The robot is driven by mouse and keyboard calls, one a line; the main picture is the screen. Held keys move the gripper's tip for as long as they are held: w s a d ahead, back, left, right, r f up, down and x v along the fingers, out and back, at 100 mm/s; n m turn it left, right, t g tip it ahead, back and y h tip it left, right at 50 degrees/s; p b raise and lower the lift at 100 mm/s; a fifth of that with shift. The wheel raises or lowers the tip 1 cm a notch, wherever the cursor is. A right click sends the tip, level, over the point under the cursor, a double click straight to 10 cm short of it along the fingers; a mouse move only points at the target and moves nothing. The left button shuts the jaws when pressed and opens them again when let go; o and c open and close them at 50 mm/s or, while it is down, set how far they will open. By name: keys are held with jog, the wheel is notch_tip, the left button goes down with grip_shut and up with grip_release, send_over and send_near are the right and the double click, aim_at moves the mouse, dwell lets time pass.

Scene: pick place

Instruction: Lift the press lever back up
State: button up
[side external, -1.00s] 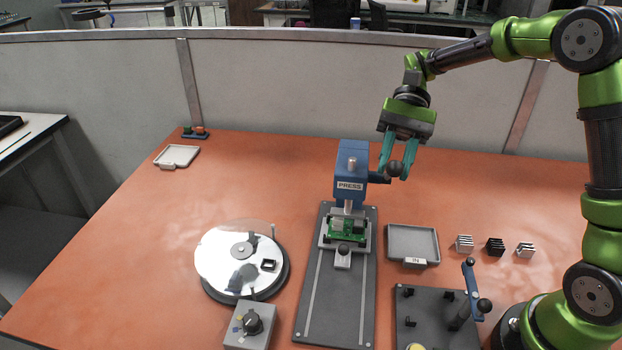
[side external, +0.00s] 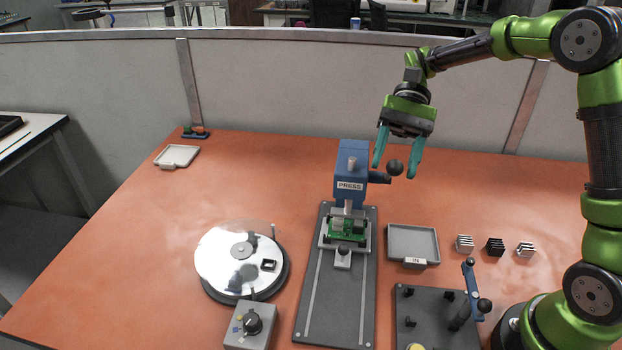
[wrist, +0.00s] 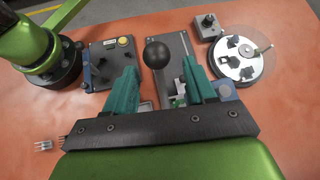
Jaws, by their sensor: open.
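The blue press (side external: 351,165) stands at the back of a dark grey rail base (side external: 334,300). Its lever, a dark arm with a black ball knob (side external: 395,167), sticks out to the right. My gripper (side external: 393,170) is open, with its teal fingers apart on either side of the knob and not visibly touching it. In the wrist view the knob (wrist: 157,54) shows between the spread fingers of my gripper (wrist: 160,75). A green circuit board (side external: 346,229) sits in the carriage under the press ram. In the wrist view my gripper hides most of the press.
A grey tray (side external: 413,241) and several small finned blocks (side external: 494,246) lie right of the press. A dark fixture plate (side external: 432,312) with a lever stands in front of them. A round turntable (side external: 240,262) is at left. The back left table is mostly clear.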

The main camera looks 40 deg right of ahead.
jog(key=v, duration=1.1)
jog(key=shift+d+r, duration=0.2)
jog(key=shift+w, duration=0.15)
jog(key=s+f+n+t+h, duration=0.2)
jog(key=s+f+h, duration=0.2)
jog(key=f+h, duration=0.15)
jog(key=s+a+r+n+t+h, duration=0.1)
jog(key=s+a+t, duration=0.2)
jog(key=s+t, duration=0.2)
jog(key=s+a+r+n+t+h, duration=0.1)
jog(key=s+a+n+t, duration=0.1)
jog(key=s+t, duration=0.4)
jog(key=shift+s+a, duration=0.6)
jog(key=shift+s, duration=0.1)
